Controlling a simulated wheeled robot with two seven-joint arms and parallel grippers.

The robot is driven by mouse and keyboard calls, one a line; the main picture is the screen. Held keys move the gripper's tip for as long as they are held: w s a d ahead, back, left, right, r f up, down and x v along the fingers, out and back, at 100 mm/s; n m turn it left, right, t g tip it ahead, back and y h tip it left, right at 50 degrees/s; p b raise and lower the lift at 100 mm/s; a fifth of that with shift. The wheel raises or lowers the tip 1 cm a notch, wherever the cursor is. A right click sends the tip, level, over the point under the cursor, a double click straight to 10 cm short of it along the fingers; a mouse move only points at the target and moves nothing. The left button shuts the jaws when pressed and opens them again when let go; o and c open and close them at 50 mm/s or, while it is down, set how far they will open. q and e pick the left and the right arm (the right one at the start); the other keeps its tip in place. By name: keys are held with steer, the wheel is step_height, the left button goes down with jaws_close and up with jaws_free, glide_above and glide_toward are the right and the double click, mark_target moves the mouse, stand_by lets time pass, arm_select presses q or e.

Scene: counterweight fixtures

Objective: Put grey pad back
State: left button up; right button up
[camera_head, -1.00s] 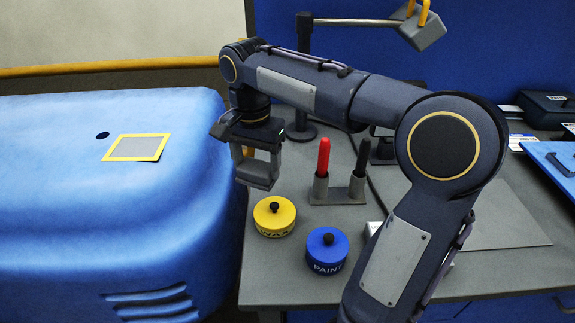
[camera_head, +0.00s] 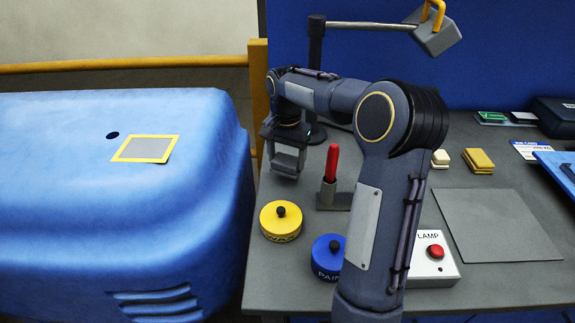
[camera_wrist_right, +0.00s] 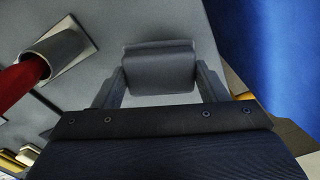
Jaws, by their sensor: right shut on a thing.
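My right gripper (camera_head: 287,162) is shut on the grey pad (camera_wrist_right: 160,68), a small dark grey block between its two fingers. In the head view the gripper points down at the back left of the grey workbench, behind the yellow WAX tin. The right wrist view shows the pad with the grey bench top beyond it. I cannot tell whether the pad touches the bench. My left gripper is not in view.
A red marker (camera_head: 332,165) in a holder stands right of the gripper. The yellow WAX tin (camera_head: 280,222) and blue PAINT tin (camera_head: 327,258) stand in front. A blue body with a yellow-framed grey patch (camera_head: 146,148) is left. Yellow pads (camera_head: 479,161) and a lamp button box (camera_head: 433,258) are right.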

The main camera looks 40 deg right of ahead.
mark_target(287, 167)
steer(key=shift+w+d+f, duration=0.15)
steer(key=shift+d+f, duration=0.05)
steer(key=shift+w+d+f, duration=0.1)
steer(key=shift+d+f, duration=0.05)
steer(key=shift+f, duration=1.65)
steer(key=shift+f, duration=0.1)
steer(key=o, duration=1)
